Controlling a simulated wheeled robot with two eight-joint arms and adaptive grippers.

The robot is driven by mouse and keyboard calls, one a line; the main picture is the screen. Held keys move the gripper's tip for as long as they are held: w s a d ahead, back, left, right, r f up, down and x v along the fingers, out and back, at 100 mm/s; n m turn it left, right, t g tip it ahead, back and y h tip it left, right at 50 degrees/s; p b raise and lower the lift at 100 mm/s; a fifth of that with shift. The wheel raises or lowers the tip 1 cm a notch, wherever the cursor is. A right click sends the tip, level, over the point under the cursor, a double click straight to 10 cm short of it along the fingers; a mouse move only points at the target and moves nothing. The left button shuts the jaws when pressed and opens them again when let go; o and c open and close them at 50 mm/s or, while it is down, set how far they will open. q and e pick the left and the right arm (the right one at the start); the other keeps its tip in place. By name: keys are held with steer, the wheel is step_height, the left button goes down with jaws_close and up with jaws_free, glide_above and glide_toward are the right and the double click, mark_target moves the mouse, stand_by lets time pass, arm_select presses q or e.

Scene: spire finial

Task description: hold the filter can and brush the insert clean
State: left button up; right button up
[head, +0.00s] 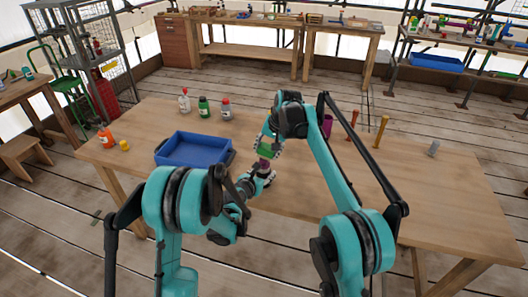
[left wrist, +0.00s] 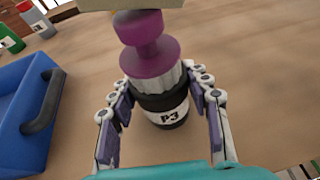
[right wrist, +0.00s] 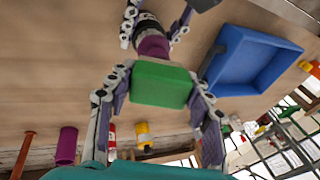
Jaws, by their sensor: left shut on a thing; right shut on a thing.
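The filter can (left wrist: 168,108), black with a white "P3" label, stands between the fingers of my left gripper (left wrist: 163,122), which is shut on it. The white pleated insert (left wrist: 172,82) shows above the can's rim, under a purple flange and knob (left wrist: 148,52). My right gripper (right wrist: 158,108) is shut on a green block (right wrist: 160,84), seemingly the brush. In the head view the green block (head: 266,151) is just above the purple knob (head: 263,164). Its beige edge (left wrist: 110,4) shows over the knob in the left wrist view. I cannot tell whether they touch.
A blue tray (head: 228,160) lies left of the can. Several bottles stand behind it, and an orange bottle (head: 105,138) stands at the table's left. A purple cup (head: 327,126), a red tool (head: 352,122) and a yellow tool (head: 381,131) stand right. The right tabletop is mostly clear.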

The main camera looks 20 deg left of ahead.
steer(key=shift+w+d, duration=0.2)
steer(key=shift+w, duration=0.05)
steer(key=shift+s+a, duration=0.7)
steer(key=shift+s, duration=0.15)
steer(key=shift+w+d, duration=0.75)
steer(key=shift+w, duration=0.05)
steer(key=shift+s+a+f, duration=0.15)
steer(key=shift+s+a, duration=0.65)
steer(key=shift+c, duration=0.4)
steer(key=shift+w+d, duration=0.4)
steer(key=d+r, duration=0.5)
steer(key=r, duration=0.2)
